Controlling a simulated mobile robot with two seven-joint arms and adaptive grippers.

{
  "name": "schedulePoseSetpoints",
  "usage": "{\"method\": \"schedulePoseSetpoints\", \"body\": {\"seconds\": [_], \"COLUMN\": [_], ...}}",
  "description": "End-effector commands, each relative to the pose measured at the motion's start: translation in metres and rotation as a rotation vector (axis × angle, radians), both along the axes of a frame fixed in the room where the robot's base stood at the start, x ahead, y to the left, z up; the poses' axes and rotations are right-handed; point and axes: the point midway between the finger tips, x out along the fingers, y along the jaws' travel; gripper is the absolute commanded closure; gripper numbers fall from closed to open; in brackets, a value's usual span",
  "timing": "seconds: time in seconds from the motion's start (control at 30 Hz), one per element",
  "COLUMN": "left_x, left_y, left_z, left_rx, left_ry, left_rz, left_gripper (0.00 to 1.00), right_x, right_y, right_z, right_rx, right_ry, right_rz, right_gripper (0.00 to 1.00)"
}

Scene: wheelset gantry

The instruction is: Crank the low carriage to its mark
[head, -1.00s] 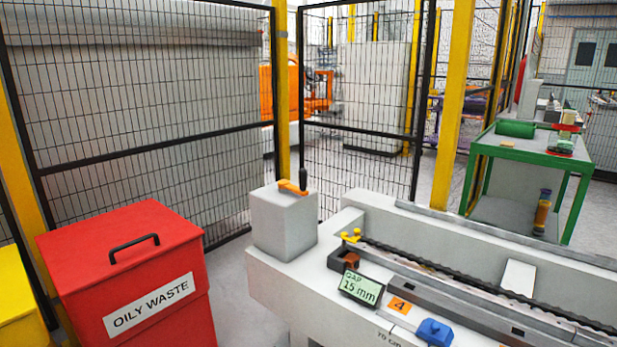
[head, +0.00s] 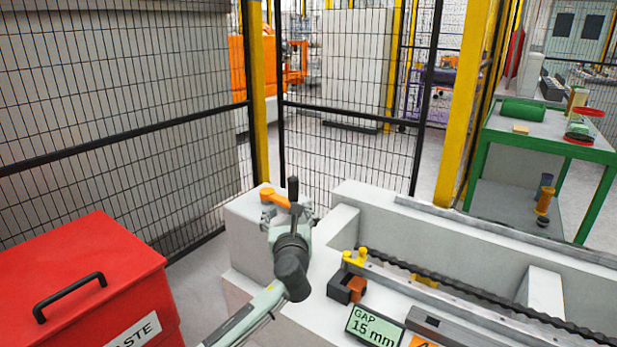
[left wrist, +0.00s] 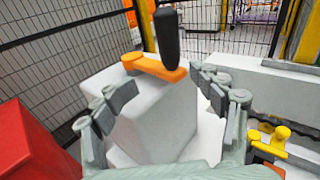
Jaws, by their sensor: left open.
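The crank has an orange arm (head: 272,197) and an upright black handle (head: 293,189), on top of a pale grey block (head: 245,222) at the left end of the machine bed. My left gripper (head: 290,216) is open and empty, in front of the crank. In the left wrist view its fingers (left wrist: 163,88) are spread wide, with the orange arm (left wrist: 155,68) and handle (left wrist: 168,40) beyond and between them. A display (head: 374,326) reads GAP 15 mm. I cannot tell which part is the low carriage. My right gripper is not in view.
A red waste bin (head: 85,290) stands left of the bed. Yellow knobs (head: 354,258) and a dark screw (head: 480,302) lie right of the gripper. A wire fence (head: 350,150) closes off the back. A green table (head: 545,135) stands at the right.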

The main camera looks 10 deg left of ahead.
Motion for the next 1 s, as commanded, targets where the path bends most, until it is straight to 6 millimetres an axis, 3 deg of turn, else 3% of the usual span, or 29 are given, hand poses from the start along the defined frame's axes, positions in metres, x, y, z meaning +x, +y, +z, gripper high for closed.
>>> {"method": "schedulePoseSetpoints", "body": {"seconds": [0.03,0.1,0.37,0.63,1.0], "left_x": [0.007,0.009,0.039,0.074,0.082], "left_y": [-0.004,-0.004,0.006,0.018,0.021], "left_z": [0.033,0.036,0.035,0.034,0.033], "left_rx": [0.028,0.059,0.071,0.068,0.066], "left_ry": [-0.046,-0.046,-0.041,-0.040,-0.039], "left_rz": [-0.009,-0.011,-0.007,-0.008,-0.008], "left_gripper": [0.58,0.58,0.58,0.58,0.58], "right_x": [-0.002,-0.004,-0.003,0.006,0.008], "right_y": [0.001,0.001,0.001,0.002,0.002], "right_z": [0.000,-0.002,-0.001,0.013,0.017], "right_rx": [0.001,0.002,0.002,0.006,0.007], "right_ry": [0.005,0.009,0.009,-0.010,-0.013], "right_rz": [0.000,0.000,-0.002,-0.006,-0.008], "right_gripper": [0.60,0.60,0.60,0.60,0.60]}}
